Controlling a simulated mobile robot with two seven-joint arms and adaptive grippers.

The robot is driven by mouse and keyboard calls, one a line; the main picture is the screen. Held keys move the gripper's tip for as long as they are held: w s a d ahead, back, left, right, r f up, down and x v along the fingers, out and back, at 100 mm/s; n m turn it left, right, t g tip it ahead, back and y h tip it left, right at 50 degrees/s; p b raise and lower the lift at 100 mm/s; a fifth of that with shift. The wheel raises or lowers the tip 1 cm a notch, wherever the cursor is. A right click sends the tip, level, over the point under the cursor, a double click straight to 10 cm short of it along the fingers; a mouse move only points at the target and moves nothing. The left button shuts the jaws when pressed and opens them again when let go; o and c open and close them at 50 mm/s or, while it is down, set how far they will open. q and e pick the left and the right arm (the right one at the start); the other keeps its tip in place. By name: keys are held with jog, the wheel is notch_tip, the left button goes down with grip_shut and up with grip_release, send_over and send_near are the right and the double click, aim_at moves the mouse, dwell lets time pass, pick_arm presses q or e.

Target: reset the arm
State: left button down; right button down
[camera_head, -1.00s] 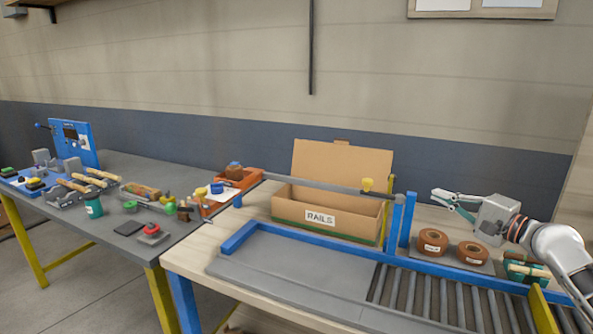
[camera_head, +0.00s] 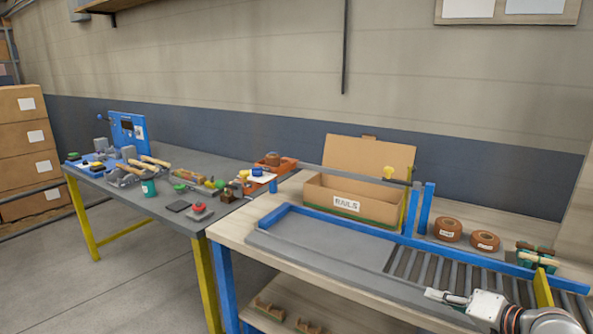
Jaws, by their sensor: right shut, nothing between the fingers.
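My right gripper (camera_head: 438,295) is low at the right of the head view, with its arm coming in from the lower right corner. It is over the front part of the roller conveyor (camera_head: 420,268). Its fingers are shut and hold nothing. It is apart from the open cardboard box marked RAILS (camera_head: 318,192) and from the brown tape rolls (camera_head: 447,229). My left gripper does not show.
A grey table (camera_head: 225,165) at the left carries a blue panel fixture (camera_head: 128,132), an orange bin (camera_head: 275,165) and small parts. A blue rail (camera_head: 340,224) borders the conveyor. Stacked cartons (camera_head: 22,150) stand far left. The grey plate (camera_head: 315,245) is clear.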

jog(key=s+a+f+n+g+h, duration=0.4)
jog(key=s+f+n, duration=0.4)
jog(key=s+f, duration=0.6)
jog(key=s+d+r+n+h, duration=0.1)
jog(key=s+d+n+h, duration=0.2)
jog(key=s, duration=0.5)
jog(key=s+d+r+n+h, duration=0.1)
jog(key=s+d+h, duration=0.25)
jog(key=s, duration=0.45)
jog(key=w+a+f+m+t+y, duration=0.2)
jog(key=a+f+y, duration=0.5)
jog(key=a+f, duration=0.6)
jog(key=a+m+t, duration=0.1)
jog(key=a, duration=0.2)
jog(key=shift+a+f, duration=0.2)
jog(key=shift+f, duration=0.15)
